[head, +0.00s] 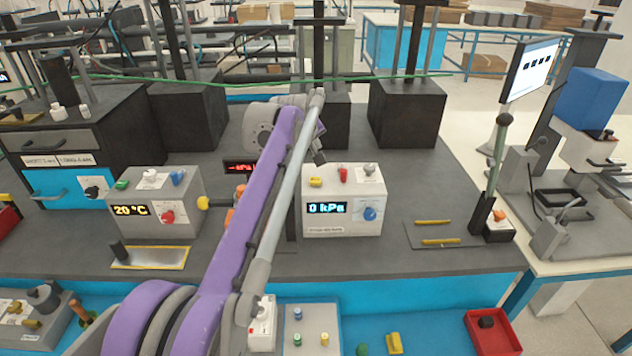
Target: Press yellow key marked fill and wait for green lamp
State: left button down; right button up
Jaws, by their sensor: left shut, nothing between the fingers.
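A pale grey control box (350,220) stands on the dark bench, its display reading "0 kPa". On its top are a yellow key (315,182), a red key (343,175) and a whitish dome (369,170), which may be the lamp; no green light shows. Any word on the yellow key is too small to read. A blue knob (370,214) is on the box's front. My left gripper (320,159) is shut and empty, pointing down above and behind the yellow key, apart from it as far as I can see. My right gripper is not in view.
A second grey box (155,203) reading "20 °C", with coloured keys, stands left. A lever (497,165) and a tray with yellow bars (440,234) are right. Dark blocks (405,112) with posts stand behind.

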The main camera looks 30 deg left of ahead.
pick_arm(q)
jog(key=b, duration=0.5)
send_over(315, 182)
notch_tip(315, 182, down, 7)
jog(key=shift+r, duration=0.1)
jog(key=shift+f, duration=0.55)
jog(key=shift+f, duration=0.15)
dwell(1.1)
jog(key=shift+f, duration=0.25)
jog(key=shift+f, duration=0.45)
dwell(0.5)
jog(key=shift+r, duration=0.1)
jog(key=shift+r+p, duration=0.6)
jog(key=shift+r, duration=0.15)
